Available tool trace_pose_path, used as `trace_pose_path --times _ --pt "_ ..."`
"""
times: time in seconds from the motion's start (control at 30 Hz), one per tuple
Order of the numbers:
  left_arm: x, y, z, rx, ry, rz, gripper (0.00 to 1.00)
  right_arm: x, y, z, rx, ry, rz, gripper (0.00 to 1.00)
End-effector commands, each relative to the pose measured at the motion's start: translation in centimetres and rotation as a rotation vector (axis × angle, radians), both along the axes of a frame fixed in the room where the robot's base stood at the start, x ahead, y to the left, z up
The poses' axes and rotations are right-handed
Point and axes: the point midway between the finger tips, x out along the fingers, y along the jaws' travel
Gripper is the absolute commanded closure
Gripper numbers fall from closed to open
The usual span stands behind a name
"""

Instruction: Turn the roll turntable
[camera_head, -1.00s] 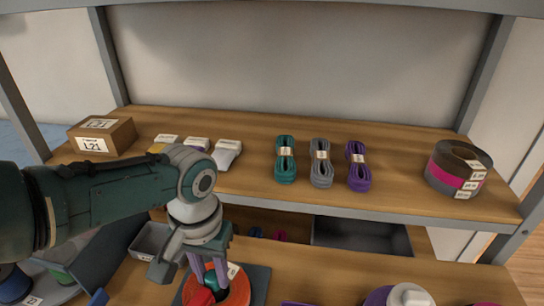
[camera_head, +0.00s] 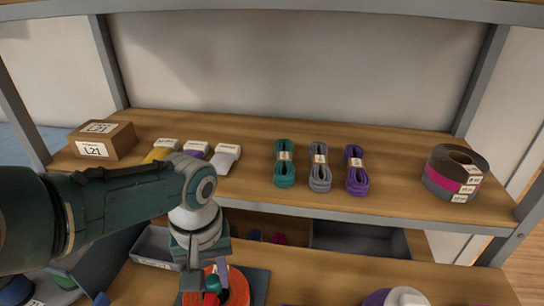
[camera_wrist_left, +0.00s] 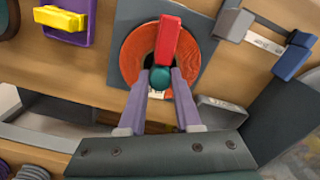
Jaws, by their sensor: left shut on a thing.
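The roll turntable shows as an orange-red disc (camera_head: 239,287) on a dark grey square plate (camera_head: 262,285) at the bottom of the head view. In the left wrist view the disc (camera_wrist_left: 133,52) carries a red bar (camera_wrist_left: 168,38) with a teal round knob (camera_wrist_left: 160,78) at its near end. My left gripper (camera_wrist_left: 160,84) is shut on the teal knob, with one pale purple finger on each side. In the head view my left gripper (camera_head: 214,281) partly hides the disc and the bar. My right gripper is not in view.
A wooden shelf (camera_head: 250,200) above holds a box labelled L21 (camera_head: 102,141), cord bundles (camera_head: 319,168) and a tape roll (camera_head: 456,175). Grey bins (camera_head: 362,238) sit below the shelf. A purple-and-white spool (camera_head: 398,297) stands right of the turntable.

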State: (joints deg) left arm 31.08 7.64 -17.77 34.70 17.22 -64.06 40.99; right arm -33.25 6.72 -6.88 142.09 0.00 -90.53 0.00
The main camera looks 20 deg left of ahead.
Motion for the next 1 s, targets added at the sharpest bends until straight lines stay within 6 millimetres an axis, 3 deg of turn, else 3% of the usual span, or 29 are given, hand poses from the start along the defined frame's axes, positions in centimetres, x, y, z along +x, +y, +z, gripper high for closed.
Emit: trace_pose_path --times 0.7,0.73,1.0 --pt "0.13 -0.05 0.14 -0.001 -0.002 0.037 1.00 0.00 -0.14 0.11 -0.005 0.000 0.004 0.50" --pt "0.13 -0.05 0.14 -0.001 -0.002 0.037 0.64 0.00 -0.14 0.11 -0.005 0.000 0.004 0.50" --pt "0.05 -0.03 0.06 0.000 -0.001 0.037 0.38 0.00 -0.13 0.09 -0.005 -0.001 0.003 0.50"
